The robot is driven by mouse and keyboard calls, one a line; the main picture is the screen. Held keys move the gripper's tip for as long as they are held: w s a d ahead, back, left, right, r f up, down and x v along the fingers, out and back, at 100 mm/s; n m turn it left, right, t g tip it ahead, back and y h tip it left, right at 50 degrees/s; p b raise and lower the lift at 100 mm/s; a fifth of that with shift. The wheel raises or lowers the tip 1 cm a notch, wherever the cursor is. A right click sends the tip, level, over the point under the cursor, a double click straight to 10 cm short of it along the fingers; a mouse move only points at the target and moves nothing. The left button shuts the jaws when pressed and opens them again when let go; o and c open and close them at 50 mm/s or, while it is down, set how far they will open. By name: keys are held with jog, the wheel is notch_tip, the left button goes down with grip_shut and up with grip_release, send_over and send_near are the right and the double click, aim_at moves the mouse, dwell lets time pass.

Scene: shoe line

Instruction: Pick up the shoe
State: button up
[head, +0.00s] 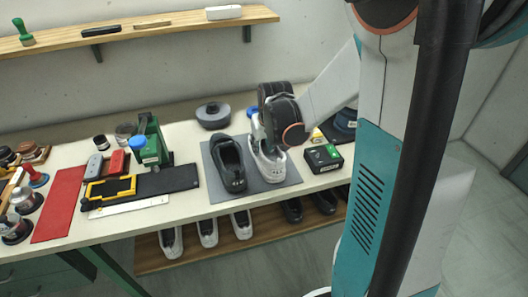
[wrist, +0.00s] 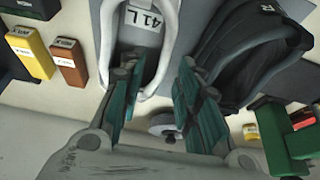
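A white shoe (head: 267,163) stands on a grey mat (head: 289,178) on the workbench, to the right of a black shoe (head: 229,163). My gripper (head: 262,137) is at the far end of the white shoe, and my wrist hides part of that end. In the wrist view the white shoe's opening shows (wrist: 165,47), with a label reading "41 L" inside. My gripper (wrist: 158,80) has its two teal-padded fingers apart with a gap between them. The left finger overlaps the shoe's rim; I cannot tell whether it touches. The black shoe (wrist: 248,52) lies right of the fingers.
A black-and-green box (head: 323,157) stands close to the right of the mat. A grey round container (head: 213,115) is behind it. A green press-like tool (head: 150,145) and yellow frame (head: 110,190) are left. Several shoes sit on the shelf below (head: 190,255).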

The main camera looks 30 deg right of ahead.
jog(key=shift+a+b+x, duration=0.15)
jog(key=shift+b+x, duration=0.45)
jog(key=shift+x, duration=0.75)
jog(key=shift+a+b+x, duration=0.1)
jog(key=shift+b+x, duration=0.5)
jog(key=shift+x, duration=0.75)
jog(key=shift+w+a+r, duration=0.1)
jog(key=shift+w, duration=0.05)
jog(key=shift+c, duration=0.6)
grip_shut()
